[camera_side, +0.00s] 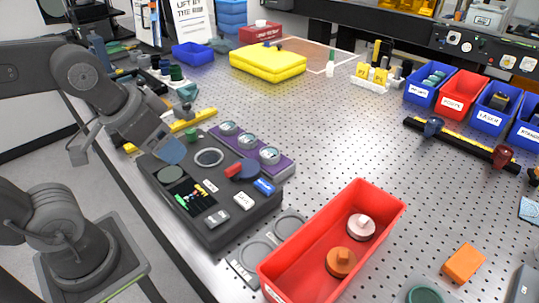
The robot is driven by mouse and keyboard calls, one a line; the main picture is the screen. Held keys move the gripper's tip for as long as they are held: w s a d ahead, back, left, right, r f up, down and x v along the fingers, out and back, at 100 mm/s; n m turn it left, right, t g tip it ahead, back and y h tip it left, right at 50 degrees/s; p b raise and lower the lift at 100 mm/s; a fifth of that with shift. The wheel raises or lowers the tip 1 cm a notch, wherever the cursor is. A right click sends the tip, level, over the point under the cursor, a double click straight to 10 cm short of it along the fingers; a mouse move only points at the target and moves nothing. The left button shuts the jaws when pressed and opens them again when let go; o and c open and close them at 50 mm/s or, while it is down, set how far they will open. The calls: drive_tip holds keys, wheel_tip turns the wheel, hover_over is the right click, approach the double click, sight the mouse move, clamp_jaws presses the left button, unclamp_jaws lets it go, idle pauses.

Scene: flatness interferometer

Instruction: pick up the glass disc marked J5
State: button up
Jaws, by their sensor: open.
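My gripper (126,152) is open and empty at the left, above the left edge of the dark instrument base. Three small pale round discs sit in a row on a purple rack (284,170): a far disc (228,127), a middle disc (248,140) and a near disc (269,155). They look like glass, but their marks are too small to read, so I cannot tell which one is J5. My gripper is apart from them, to their left.
A red tray (382,222) with two knobbed parts stands at the front. A yellow case (267,65) lies behind. The perforated table's middle is clear.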

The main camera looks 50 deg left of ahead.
drive_tip(key=w+r+m+g, duration=0.3)
drive_tip(key=w+m, duration=0.6)
drive_tip(key=w, duration=0.2)
drive_tip(key=m+g, duration=0.3)
drive_tip(key=m, duration=0.8)
approach(270, 152)
drive_tip(key=f, duration=0.9)
drive_tip(key=shift+s+a+f, duration=0.1)
drive_tip(key=shift+s+f, duration=0.05)
drive_tip(key=shift+s, duration=0.05)
drive_tip(key=c, duration=0.7)
